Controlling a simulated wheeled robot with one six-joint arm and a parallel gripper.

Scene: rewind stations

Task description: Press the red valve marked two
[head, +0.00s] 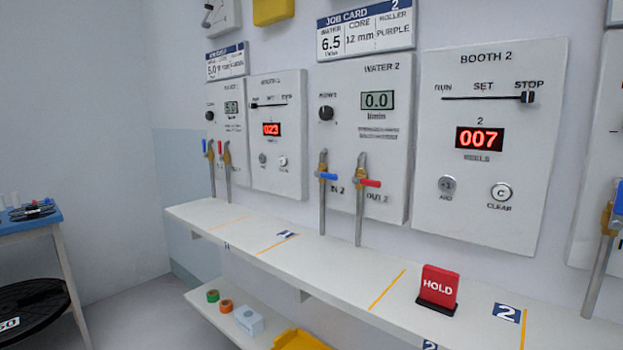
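The red valve (370,183) has a red lever on a brass tap and a steel pipe, beside the label OUT 2, under the WATER 2 panel (397,210). The blue valve (327,176), labelled IN 2, stands just left of it. Both pipes run down to the white shelf. The WATER 2 display reads 0.0. Another red valve (227,157) is farther left, under a panel at the neighbouring station. My gripper is not in view.
A red HOLD sign (439,285) stands on the white shelf (335,265) to the right. The BOOTH 2 panel (525,160) has a slider at STOP. A pipe with a blue handle (618,198) is at the right edge. A blue-topped table (28,224) stands at left.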

